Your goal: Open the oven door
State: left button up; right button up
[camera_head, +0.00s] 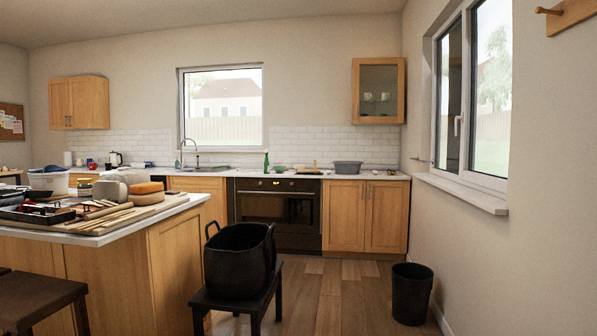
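The oven (278,213) is built into the counter run along the back wall, below the worktop. Its dark door (262,208) has a glass front and a horizontal handle near the top, and it looks shut. The control strip with knobs and a small lit display is above the door. A black pot in the foreground hides the lower part of the oven front. Neither of my grippers is in view.
The black pot (239,262) stands on a dark stool (238,305) between me and the oven. A kitchen island (175,250) with pottery tools fills the left. A black bin (411,294) stands at the right wall. Wooden floor (340,290) is clear between stool and bin.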

aim_at(291, 210)
jog(key=i+l+z, duration=0.1)
jog(key=i+z, duration=0.15)
jog(key=i, duration=0.6)
jog(key=i+z, duration=0.15)
jog(key=i, duration=1.05)
jog(key=i+j+z, duration=0.1)
jog(key=i, duration=1.1)
jog(key=i+u, duration=0.15)
jog(key=i, duration=0.65)
jog(key=i+l+u, duration=0.1)
jog(key=i, duration=0.7)
jog(key=i+l+u, duration=0.15)
jog(key=i, duration=0.65)
